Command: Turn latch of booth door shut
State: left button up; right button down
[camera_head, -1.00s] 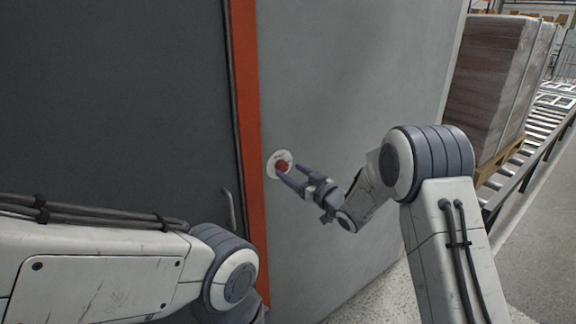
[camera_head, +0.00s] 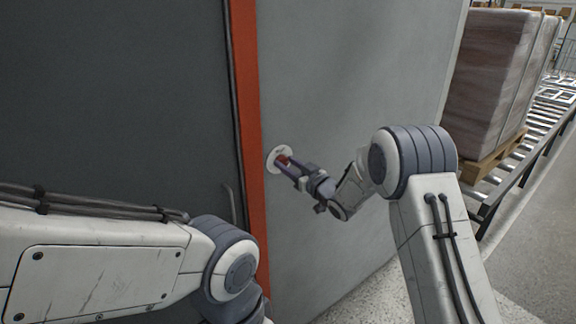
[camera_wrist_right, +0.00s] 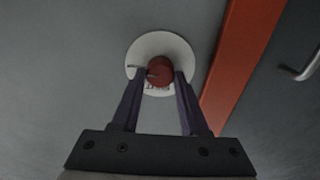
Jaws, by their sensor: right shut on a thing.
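The latch is a red knob (camera_head: 283,160) on a round white plate (camera_head: 273,165), set in the grey wall just right of the orange frame. The right wrist view shows the red knob (camera_wrist_right: 160,71) and the white plate (camera_wrist_right: 160,45) with dark marks, partly hidden. My right gripper (camera_head: 286,163) is shut on the red knob, with one finger on each side. It also shows in the right wrist view (camera_wrist_right: 161,80). The dark booth door (camera_head: 110,90) stands left of the frame, with a metal handle (camera_head: 229,205). My left gripper is out of view.
The orange door frame (camera_head: 247,110) runs beside the latch. A wrapped pallet load (camera_head: 488,75) and a roller conveyor (camera_head: 550,110) stand at the right. The floor (camera_head: 530,250) at the lower right is clear.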

jog(key=shift+f+n+b, duration=0.15)
jog(key=shift+n+b, duration=0.15)
jog(key=shift+b, duration=0.3)
jog(key=shift+s+a+f+n+b, duration=0.1)
jog(key=shift+n+b, duration=4.2)
jog(key=shift+b, duration=1.1)
jog(key=shift+s+a+n+b, duration=0.1)
jog(key=shift+n+b, duration=4.2)
jog(key=shift+b, duration=1.05)
jog(key=shift+c, duration=2.1)
grip_release()
jog(key=shift+d, duration=0.1)
